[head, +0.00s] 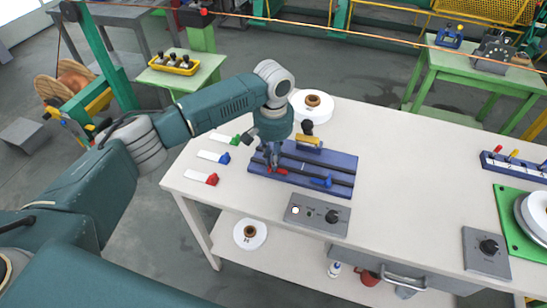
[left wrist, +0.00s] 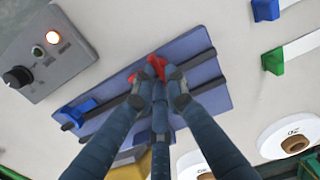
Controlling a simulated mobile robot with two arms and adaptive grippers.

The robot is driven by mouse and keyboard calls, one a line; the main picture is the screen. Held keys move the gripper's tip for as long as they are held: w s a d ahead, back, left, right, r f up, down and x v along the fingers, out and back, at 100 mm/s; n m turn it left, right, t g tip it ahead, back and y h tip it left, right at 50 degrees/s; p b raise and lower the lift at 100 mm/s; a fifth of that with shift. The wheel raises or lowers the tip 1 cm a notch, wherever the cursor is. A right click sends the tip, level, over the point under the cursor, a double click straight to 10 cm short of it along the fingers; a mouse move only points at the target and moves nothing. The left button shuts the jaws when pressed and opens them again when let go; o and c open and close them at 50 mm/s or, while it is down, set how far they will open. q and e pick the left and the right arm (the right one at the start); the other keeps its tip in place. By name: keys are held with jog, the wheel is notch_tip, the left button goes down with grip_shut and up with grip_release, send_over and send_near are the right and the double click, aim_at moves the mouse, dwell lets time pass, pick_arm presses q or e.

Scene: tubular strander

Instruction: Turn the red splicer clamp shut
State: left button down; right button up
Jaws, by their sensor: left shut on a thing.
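The blue splicer (head: 335,163) lies on the white table, with dark rails along its top. The red splicer clamp (head: 279,171) is at its left part, beside a rail. My left gripper (head: 273,161) reaches down onto it from above. In the left wrist view the fingers (left wrist: 159,84) are closed around the red clamp (left wrist: 156,65), partly hiding it. A blue clamp (head: 322,181) sits further right on the splicer and also shows in the left wrist view (left wrist: 85,107). My right gripper is not in view.
A grey control box (head: 330,219) with a lit lamp and black knob stands in front of the splicer. Red (head: 211,179), blue (head: 224,158) and green (head: 235,140) tagged pieces lie left. A white spool (head: 312,103) stands behind.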

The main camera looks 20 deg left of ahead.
pick_arm(q)
jog(key=shift+r+p, duration=0.2)
jog(key=shift+p, duration=0.15)
jog(key=n+p, duration=0.4)
jog(key=p, duration=0.1)
jog(key=n+p, duration=0.3)
jog(key=p, duration=0.2)
jog(key=shift+a+r+n, duration=0.1)
jog(key=shift+a+n, duration=0.1)
jog(key=shift+n, duration=0.2)
jog(key=shift+n+p, duration=0.4)
jog(key=shift+p, duration=0.2)
jog(key=n, duration=0.1)
jog(key=n+p, duration=0.1)
jog(key=shift+a+f+n, duration=0.15)
jog(key=shift+f+n, duration=0.05)
jog(key=shift+n, duration=0.2)
jog(key=n, duration=0.4)
jog(key=shift+a, duration=0.15)
jog(key=shift+n, duration=1.1)
jog(key=shift+a, duration=0.1)
